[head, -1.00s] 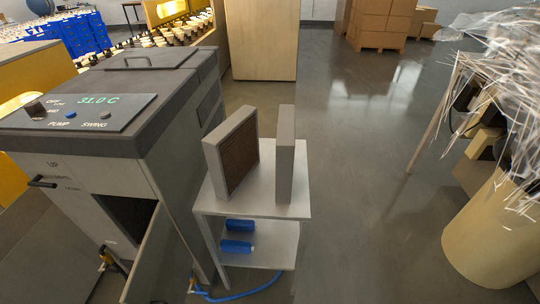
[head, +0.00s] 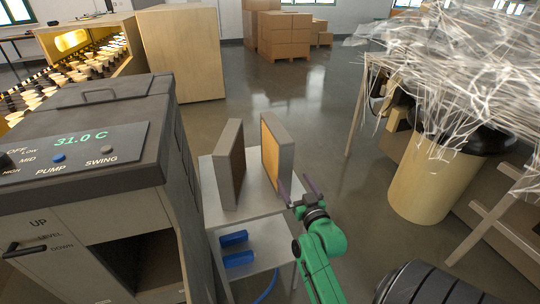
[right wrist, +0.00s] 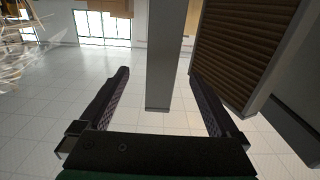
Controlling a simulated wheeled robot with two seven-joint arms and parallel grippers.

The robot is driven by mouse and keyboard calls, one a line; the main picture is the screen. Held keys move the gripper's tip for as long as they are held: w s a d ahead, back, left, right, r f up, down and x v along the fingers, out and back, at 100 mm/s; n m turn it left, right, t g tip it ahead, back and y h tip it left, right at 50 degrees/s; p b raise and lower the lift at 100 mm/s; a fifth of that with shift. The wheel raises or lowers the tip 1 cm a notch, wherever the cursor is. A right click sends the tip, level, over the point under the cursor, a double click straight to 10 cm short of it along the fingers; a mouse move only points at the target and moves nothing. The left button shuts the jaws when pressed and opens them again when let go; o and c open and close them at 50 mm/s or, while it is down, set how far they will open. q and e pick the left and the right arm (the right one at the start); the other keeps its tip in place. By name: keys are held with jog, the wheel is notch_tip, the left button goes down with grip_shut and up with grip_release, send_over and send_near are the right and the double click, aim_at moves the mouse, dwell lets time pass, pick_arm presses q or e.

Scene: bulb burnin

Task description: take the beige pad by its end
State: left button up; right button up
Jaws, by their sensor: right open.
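The beige pad (head: 269,158), tan-faced in a grey frame, stands upright on a small grey table (head: 250,208). A second framed pad (head: 232,165) with a brown face stands to its left. My right gripper (head: 297,185) is open at the near right end of the beige pad. In the right wrist view the beige pad's narrow grey end (right wrist: 172,65) lies between the open fingers (right wrist: 159,75), with space on both sides. The brown corrugated face of the other pad (right wrist: 238,45) shows at the right there. My left gripper is out of view.
A grey machine (head: 80,150) with a display reading 31.0 C stands close on the table's left. A beige bin (head: 432,180) with clear strands above stands at right. Open floor lies behind the table.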

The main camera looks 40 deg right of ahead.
aim_at(275, 154)
jog(key=x, duration=0.5)
jog(key=p+x, duration=0.1)
jog(key=x, duration=0.5)
jog(key=shift+w+f, duration=0.25)
jog(key=shift+w, duration=0.05)
jog(key=shift+s+a+r, duration=0.1)
jog(key=shift+s+a, duration=0.05)
jog(key=c, duration=0.7)
grip_shut()
